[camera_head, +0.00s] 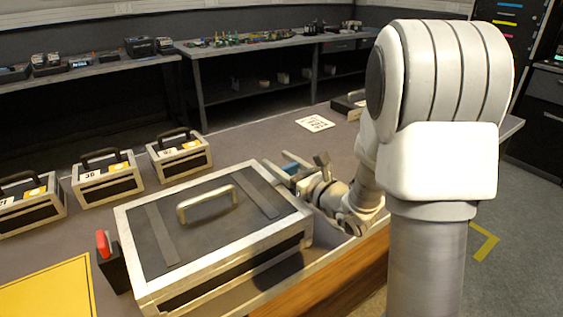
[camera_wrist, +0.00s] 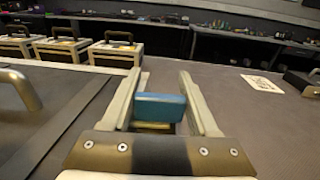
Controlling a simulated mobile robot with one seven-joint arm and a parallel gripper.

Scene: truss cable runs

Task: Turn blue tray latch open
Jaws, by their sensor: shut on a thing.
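The blue tray latch (camera_wrist: 160,107) sits between the two fingers of my gripper (camera_wrist: 160,110) in the wrist view, with a small yellow part just below it. My gripper is shut on the blue latch. In the head view my gripper (camera_head: 283,172) is at the far right corner of the large case, and the blue latch (camera_head: 291,163) shows only in part there. The latch's base is mostly hidden.
A red latch-like piece on a black block (camera_head: 103,243) stands left of the case. Several small handled boxes (camera_head: 107,182) line the table's left side. A white printed card (camera_head: 314,123) and a dark box (camera_head: 346,105) lie beyond my gripper. The table between is clear.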

